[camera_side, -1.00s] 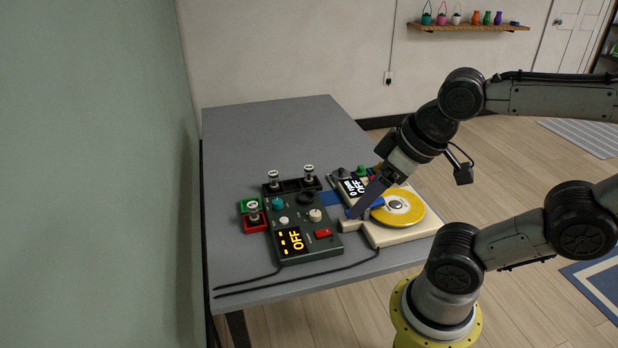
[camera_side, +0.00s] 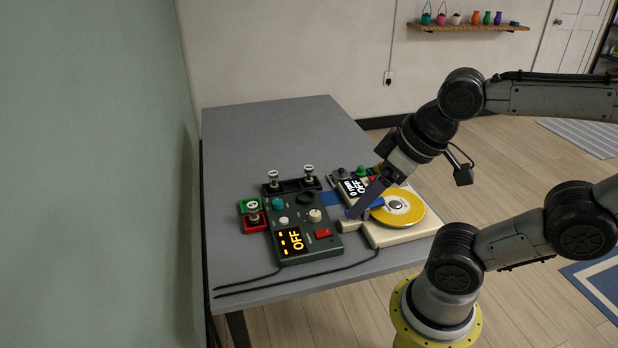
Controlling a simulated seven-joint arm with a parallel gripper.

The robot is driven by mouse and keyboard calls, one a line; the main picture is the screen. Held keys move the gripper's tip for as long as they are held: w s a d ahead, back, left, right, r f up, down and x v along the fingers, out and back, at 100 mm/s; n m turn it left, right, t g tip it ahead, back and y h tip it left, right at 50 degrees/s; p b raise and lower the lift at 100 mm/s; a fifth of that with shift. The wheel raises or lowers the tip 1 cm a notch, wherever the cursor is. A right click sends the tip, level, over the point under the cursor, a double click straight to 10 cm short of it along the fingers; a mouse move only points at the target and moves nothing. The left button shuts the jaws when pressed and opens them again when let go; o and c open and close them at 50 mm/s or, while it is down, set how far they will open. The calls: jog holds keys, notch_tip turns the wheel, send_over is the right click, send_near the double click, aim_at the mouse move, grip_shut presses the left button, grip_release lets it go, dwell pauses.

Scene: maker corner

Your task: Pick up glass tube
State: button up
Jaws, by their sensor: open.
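Several small clear tube-like pieces with pale caps stand on the grey table. One (camera_side: 273,178) and another (camera_side: 309,172) stand in a black holder (camera_side: 291,186). A third (camera_side: 253,206) stands at the red and green blocks on the left. I cannot tell which of them is the glass tube. My gripper (camera_side: 354,211) points down and left, low beside the yellow disc, to the right of all these pieces and apart from them. It is open, seen side-on, and nothing shows held between its fingers. Its fingers hide part of the cream device.
A dark control box (camera_side: 302,243) reading OFF stands in front of the black holder. A cream device (camera_side: 392,238) carries the yellow disc (camera_side: 405,212). Black cables (camera_side: 300,282) cross the table front. The back of the table (camera_side: 280,130) is clear.

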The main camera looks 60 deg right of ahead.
jog(key=w+d+r+m, duration=0.3)
jog(key=w+r+m, duration=0.4)
jog(key=w+r, duration=0.45)
jog(key=w+d+m+g+h, duration=0.1)
jog(key=w+d+m, duration=0.2)
jog(key=w+d, duration=0.3)
jog(key=w+d+m+g, duration=0.1)
jog(key=w+d+m, duration=0.25)
jog(key=w, duration=0.55)
jog(key=m+g+y, duration=0.1)
jog(key=m+g, duration=0.3)
jog(key=m, duration=0.1)
send_over(308, 168)
notch_tip(308, 168, down, 26)
notch_tip(308, 168, down, 8)
jog(key=shift+w+a+r, duration=0.1)
jog(key=shift+w+r, duration=0.05)
jog(key=shift+d+f, duration=0.15)
jog(key=shift+f, duration=1.2)
jog(key=shift+d+f, duration=0.1)
jog(key=shift+f, duration=1.25)
